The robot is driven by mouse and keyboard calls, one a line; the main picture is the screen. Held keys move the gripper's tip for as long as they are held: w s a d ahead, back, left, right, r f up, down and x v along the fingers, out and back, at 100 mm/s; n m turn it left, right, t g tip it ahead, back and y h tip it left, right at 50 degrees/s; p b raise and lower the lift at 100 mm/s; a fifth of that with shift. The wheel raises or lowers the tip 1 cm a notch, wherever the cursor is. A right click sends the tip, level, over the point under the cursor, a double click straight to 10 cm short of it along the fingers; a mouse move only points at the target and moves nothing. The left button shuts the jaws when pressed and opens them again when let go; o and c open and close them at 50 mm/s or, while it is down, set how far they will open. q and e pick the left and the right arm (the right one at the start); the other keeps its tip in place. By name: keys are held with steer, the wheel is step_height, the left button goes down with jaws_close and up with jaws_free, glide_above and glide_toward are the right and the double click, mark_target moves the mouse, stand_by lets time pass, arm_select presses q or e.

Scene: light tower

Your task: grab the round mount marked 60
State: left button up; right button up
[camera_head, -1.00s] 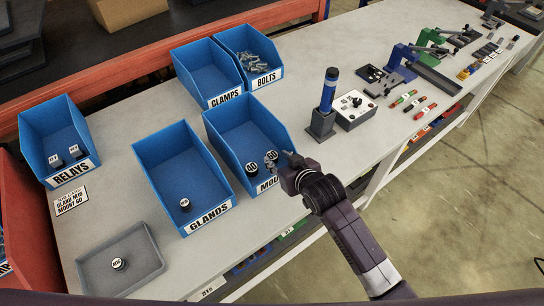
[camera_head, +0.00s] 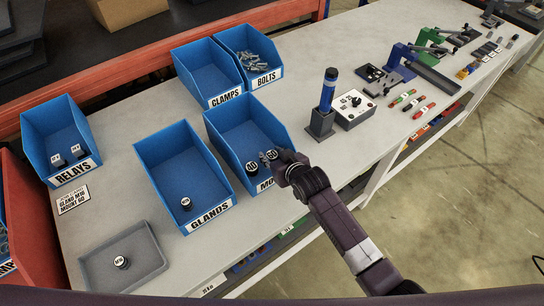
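Two round black mounts with white-marked tops are in the blue MOUNTS bin (camera_head: 222,139), near its front wall. One mount (camera_head: 252,168) is on the left and the other mount (camera_head: 272,155) is on the right. Their numbers are too small to read surely. My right gripper (camera_head: 268,160) reaches in over the front wall from the right, its fingertips between the two mounts and close to the right one. Whether the fingers touch it or are apart is too small to tell. The gripper covers part of the bin's label. My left gripper is not in view.
Beside it is the GLANDS bin (camera_head: 160,160) holding one gland (camera_head: 186,203). CLAMPS (camera_head: 205,65) and BOLTS (camera_head: 230,40) bins stand behind. A grey tray (camera_head: 95,265) holds one gland.

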steer(key=c, duration=0.7)
steer(key=shift+r, duration=0.1)
